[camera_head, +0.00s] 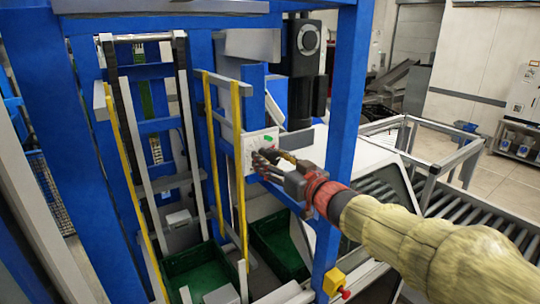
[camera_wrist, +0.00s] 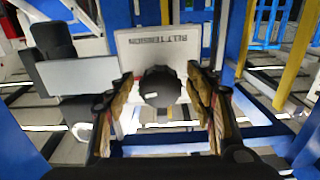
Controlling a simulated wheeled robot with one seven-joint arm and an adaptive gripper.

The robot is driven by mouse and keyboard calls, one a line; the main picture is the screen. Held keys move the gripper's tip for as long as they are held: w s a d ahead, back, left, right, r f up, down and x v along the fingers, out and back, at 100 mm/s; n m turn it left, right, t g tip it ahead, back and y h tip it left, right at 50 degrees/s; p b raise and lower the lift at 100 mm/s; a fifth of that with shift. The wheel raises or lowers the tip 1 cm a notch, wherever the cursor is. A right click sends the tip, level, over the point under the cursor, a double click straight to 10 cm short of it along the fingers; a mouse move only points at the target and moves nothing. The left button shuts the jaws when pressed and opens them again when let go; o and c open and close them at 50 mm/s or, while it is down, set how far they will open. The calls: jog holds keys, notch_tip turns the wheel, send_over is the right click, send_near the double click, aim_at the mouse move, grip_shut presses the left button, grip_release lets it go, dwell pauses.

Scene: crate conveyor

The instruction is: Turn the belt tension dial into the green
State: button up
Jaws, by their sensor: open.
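The belt tension panel (camera_head: 247,151) is a small white plate on the blue frame, with a green mark (camera_head: 268,139) near its top. In the wrist view the panel (camera_wrist: 135,45) carries the upside-down words "BELT TENSION". The round black dial (camera_wrist: 160,86) sticks out from it. My gripper (camera_wrist: 160,104) is open, with one finger on each side of the dial. Gaps show between the dial and both fingers. In the head view my gripper (camera_head: 260,158) is at the panel's face and hides most of the dial. I cannot read the dial's setting.
A blue post (camera_head: 344,130) stands close beside my wrist. Yellow rails (camera_head: 239,160) rise left of the panel. Green crates (camera_head: 188,270) sit low in the frame. A roller conveyor (camera_head: 480,205) runs to the right.

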jog(key=shift+w+a, duration=0.3)
jog(key=shift+w, duration=0.1)
jog(key=c, duration=1.2)
